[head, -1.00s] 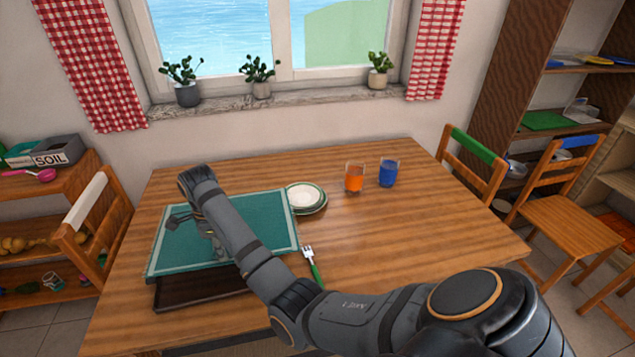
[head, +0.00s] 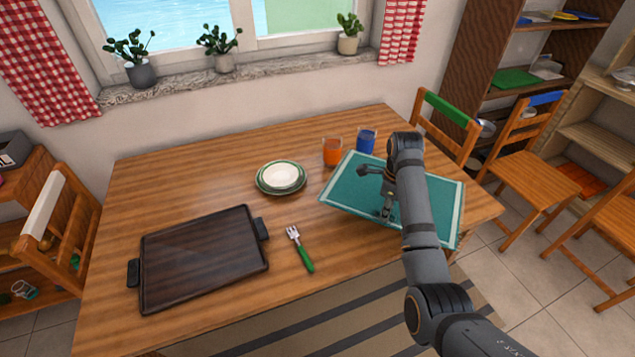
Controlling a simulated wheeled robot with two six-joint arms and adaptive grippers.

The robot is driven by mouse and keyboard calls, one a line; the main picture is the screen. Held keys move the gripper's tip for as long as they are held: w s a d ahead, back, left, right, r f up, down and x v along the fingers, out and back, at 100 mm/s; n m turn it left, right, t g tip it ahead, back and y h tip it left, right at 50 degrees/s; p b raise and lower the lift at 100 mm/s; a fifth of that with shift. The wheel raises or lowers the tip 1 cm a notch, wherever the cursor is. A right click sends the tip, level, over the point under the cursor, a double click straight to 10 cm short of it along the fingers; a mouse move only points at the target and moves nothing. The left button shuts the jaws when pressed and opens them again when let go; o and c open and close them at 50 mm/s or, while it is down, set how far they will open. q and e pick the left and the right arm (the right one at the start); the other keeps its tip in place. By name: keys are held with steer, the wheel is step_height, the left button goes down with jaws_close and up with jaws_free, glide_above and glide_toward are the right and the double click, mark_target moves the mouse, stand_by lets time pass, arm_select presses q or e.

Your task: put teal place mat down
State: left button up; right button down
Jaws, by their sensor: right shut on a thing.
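The teal place mat (head: 345,192) has a pale border and is at the right end of the wooden table (head: 235,222) in the head view. My right gripper (head: 387,212) is shut on the mat, near its middle, with my arm covering part of it. My left gripper is not in view.
A dark brown tray (head: 205,258) with side handles lies at the table's left. A green-handled fork (head: 301,250) and stacked plates (head: 282,176) lie mid-table. An orange cup (head: 332,151) and a blue cup (head: 366,141) stand close behind the mat. Chairs flank the table.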

steer(key=n+p, duration=0.1)
steer(key=p, duration=0.1)
steer(key=s+d+r+n+p, duration=0.1)
steer(key=p, duration=0.2)
steer(key=r+n+p, duration=0.1)
steer(key=p, duration=0.1)
steer(key=shift+s+d+r+p, duration=0.15)
steer(key=shift+d+r+p, duration=0.1)
steer(key=shift+p, duration=0.1)
arm_select(q)
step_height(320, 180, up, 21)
steer(key=p, duration=1.1)
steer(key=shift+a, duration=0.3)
arm_select(e)
steer(key=s+d+f+n, duration=0.2)
steer(key=s+d+n, duration=0.1)
steer(key=s+n, duration=0.2)
steer(key=shift+f+n, duration=0.15)
steer(key=shift+n, duration=0.55)
steer(key=shift+d, duration=0.1)
